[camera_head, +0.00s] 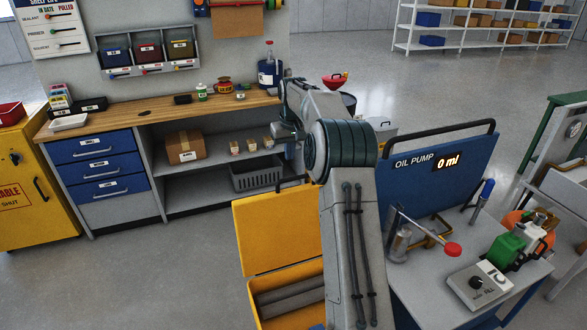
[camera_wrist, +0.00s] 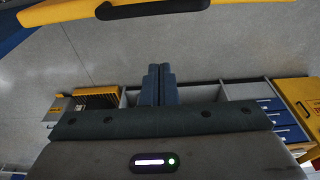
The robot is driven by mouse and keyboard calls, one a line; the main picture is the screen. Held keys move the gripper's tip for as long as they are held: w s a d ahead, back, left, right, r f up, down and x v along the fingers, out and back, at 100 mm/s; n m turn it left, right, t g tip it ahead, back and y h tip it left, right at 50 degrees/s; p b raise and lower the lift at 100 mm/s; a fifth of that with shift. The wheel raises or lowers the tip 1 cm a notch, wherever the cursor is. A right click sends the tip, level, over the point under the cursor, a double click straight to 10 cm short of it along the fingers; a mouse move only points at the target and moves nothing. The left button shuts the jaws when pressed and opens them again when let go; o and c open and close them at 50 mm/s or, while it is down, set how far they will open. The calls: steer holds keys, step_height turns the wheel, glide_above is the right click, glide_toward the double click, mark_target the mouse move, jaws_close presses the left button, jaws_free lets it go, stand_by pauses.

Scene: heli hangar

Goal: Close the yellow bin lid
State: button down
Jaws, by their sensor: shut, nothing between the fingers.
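The yellow bin (camera_head: 257,311) stands on the floor at the lower middle of the head view, left of my arm. Its yellow lid (camera_head: 277,228) stands open and upright at the back, with a dark handle (camera_head: 291,184) on its top edge. My arm covers the right side of the bin and lid. Dark grey items lie inside the bin. My gripper (camera_wrist: 158,84) shows in the wrist view, fingers together and empty. A yellow edge with a black handle (camera_wrist: 150,8) crosses the top of that view, apart from the fingers. In the head view my gripper is hidden behind my arm.
A workbench (camera_head: 160,112) with blue drawers and shelves stands behind the bin. A yellow cabinet (camera_head: 30,190) is at the far left. The oil pump station (camera_head: 440,180) stands close on the right of my arm. The floor left of the bin is clear.

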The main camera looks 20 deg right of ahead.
steer(key=s+f, duration=0.1)
steer(key=s+f+p, duration=0.1)
steer(key=f, duration=0.1)
steer(key=s+f+p, duration=0.1)
steer(key=shift+f, duration=0.35)
steer(key=shift+s, duration=0.1)
stand_by(0.4)
